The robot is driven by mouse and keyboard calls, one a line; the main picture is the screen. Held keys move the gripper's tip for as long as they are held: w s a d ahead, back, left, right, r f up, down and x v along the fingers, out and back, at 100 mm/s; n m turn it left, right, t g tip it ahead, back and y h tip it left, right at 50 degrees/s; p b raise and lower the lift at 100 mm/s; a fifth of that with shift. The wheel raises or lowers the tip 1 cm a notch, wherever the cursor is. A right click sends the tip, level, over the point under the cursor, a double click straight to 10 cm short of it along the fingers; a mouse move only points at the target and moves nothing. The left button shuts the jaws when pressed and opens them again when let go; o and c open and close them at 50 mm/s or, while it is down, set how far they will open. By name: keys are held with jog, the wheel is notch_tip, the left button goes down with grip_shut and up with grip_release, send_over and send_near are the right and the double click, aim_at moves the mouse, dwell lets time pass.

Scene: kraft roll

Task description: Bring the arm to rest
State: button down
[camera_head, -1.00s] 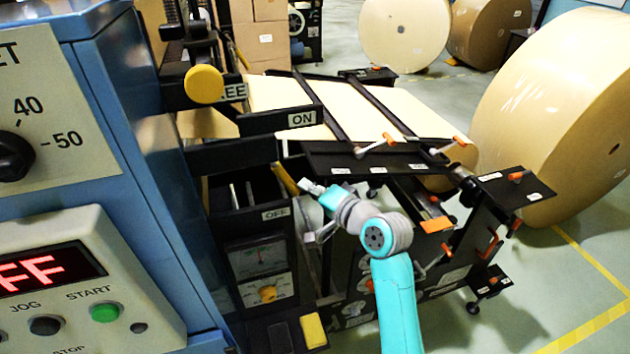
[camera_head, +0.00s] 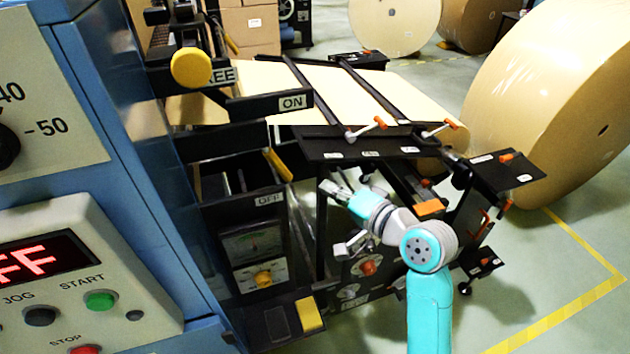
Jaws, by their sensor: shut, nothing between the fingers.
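My arm shows as teal links and grey joints right of centre in the head view, folded at the elbow with the forearm reaching up and left. My gripper (camera_head: 328,187) is shut and empty. It hangs in the air in front of the black machine frame, to the right of the OFF label, and looks clear of it, though the exact distance is hard to judge.
A blue control cabinet (camera_head: 150,190) with a button panel (camera_head: 80,290) fills the left. A black roll stand (camera_head: 375,145) carries a kraft web (camera_head: 420,95) behind my arm. A large kraft roll (camera_head: 550,120) stands at right. Floor at lower right is clear.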

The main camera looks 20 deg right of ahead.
jog(key=s+f+h, duration=0.5)
jog(key=s+f, duration=1.2)
jog(key=s, duration=0.2)
jog(key=s+a+r+n+h, duration=0.1)
jog(key=s+n, duration=0.8)
jog(key=s, duration=1.4)
jog(key=shift+s+a+r, duration=0.15)
jog(key=shift+s+r, duration=0.1)
jog(key=shift+s, duration=0.05)
